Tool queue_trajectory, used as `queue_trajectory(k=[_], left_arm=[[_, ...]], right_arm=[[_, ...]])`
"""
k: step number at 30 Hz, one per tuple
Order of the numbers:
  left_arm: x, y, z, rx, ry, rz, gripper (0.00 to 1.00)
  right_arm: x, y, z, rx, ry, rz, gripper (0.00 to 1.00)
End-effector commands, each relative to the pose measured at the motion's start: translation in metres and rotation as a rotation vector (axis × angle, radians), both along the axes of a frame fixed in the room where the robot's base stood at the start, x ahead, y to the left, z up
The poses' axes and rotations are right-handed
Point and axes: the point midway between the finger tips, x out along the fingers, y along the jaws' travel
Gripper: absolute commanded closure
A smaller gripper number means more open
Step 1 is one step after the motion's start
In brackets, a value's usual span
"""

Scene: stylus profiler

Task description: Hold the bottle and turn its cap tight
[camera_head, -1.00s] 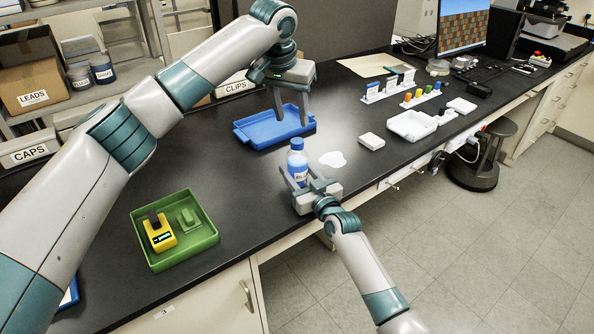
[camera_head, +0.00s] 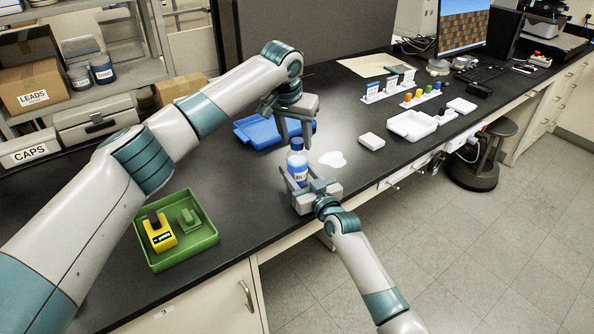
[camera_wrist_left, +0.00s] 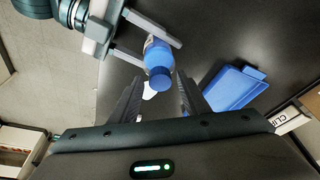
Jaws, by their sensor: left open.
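The bottle (camera_head: 298,173) is white and blue with a label and stands upright near the bench's front edge. Its blue cap (camera_head: 297,144) sits on top; the cap also shows in the left wrist view (camera_wrist_left: 160,79). My right gripper (camera_head: 297,180) has its fingers on both sides of the bottle's body and is shut on it. My left gripper (camera_head: 294,138) points down over the bottle, open and empty. In the left wrist view the cap appears between its fingertips (camera_wrist_left: 158,80), with gaps on both sides. How far the tips are above the cap is hard to tell.
A blue tray (camera_head: 250,137) lies behind the bottle. A white puddle-like patch (camera_head: 333,159) and a small white box (camera_head: 371,141) are to the right. A green tray (camera_head: 207,237) holding a yellow device (camera_head: 160,235) is at front left.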

Motion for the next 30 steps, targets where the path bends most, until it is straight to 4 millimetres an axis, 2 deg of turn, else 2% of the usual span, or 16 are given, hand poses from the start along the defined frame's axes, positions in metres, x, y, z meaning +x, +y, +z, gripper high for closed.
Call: queue_trajectory(k=[6,24,25,30], left_arm=[[0.0022,-0.0006,-0.0083,0.000,0.001,0.002,0.58],[0.0022,-0.0006,-0.0083,0.001,0.000,0.001,0.58],[0.0022,-0.0006,-0.0083,0.001,0.000,0.001,0.63],[0.0022,-0.0006,-0.0083,0.000,0.000,0.001,1.00]], right_arm=[[-0.0001,0.0002,-0.0002,0.000,0.000,0.000,1.00],[-0.0001,0.0002,-0.0003,0.000,0.000,0.000,1.00],[-0.0001,0.0002,-0.0003,0.000,0.000,0.000,1.00],[-0.0001,0.0002,-0.0003,0.000,0.000,0.000,1.00]])
